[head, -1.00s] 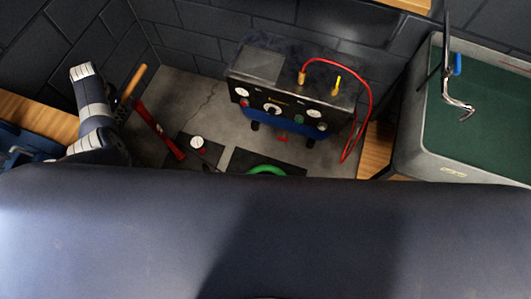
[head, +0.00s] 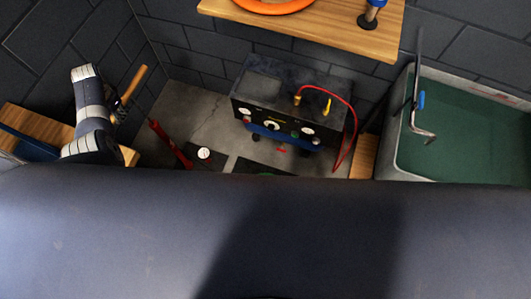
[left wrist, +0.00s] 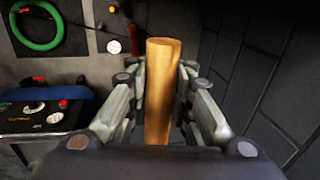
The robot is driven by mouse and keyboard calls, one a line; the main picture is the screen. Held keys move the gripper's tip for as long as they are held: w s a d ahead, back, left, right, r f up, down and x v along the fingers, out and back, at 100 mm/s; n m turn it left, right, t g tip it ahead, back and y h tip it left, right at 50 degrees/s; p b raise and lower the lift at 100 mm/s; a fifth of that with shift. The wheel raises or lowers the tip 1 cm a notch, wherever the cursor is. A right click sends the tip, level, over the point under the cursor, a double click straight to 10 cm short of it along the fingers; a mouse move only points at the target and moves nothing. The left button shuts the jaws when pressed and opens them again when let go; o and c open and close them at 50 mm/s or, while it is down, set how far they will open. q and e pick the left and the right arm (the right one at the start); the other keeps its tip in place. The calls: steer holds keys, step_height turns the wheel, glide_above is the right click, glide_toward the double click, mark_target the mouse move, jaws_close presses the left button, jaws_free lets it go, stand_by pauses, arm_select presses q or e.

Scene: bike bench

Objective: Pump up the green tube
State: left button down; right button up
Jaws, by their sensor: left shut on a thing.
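My left gripper (head: 119,101) is shut around a wooden handle (head: 133,83), which also shows between the fingers in the left wrist view (left wrist: 160,90). A red pump barrel (head: 170,144) stands below and right of the handle in the head view. A rod joining them cannot be made out. A round white gauge (head: 204,153) sits beside the barrel. The green tube (left wrist: 37,25) lies on a dark mat in the left wrist view, with a black hose by it. In the head view only a sliver of it shows above my body. My right gripper is not in view.
A black and blue machine (head: 285,108) with dials and a red hose (head: 354,120) stands by the back wall. A sink (head: 387,150) with a tap is at right. A wooden shelf (head: 300,30) bears an orange ring (head: 262,6). Dark walls are close.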

arm_select(q)
step_height(320, 180, up, 4)
steer(key=p, duration=0.2)
steer(key=shift+p, duration=0.35)
step_height(320, 180, up, 8)
steer(key=shift+d+b, duration=0.1)
steer(key=shift+b, duration=0.5)
step_height(320, 180, down, 29)
steer(key=b, duration=2)
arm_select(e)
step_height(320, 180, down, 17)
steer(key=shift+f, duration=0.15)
arm_select(q)
steer(key=shift+w+r, duration=0.1)
steer(key=shift+r, duration=0.1)
steer(key=c, duration=1.3)
jaws_free()
steer(key=shift+c, duration=0.2)
steer(key=shift+r, duration=0.1)
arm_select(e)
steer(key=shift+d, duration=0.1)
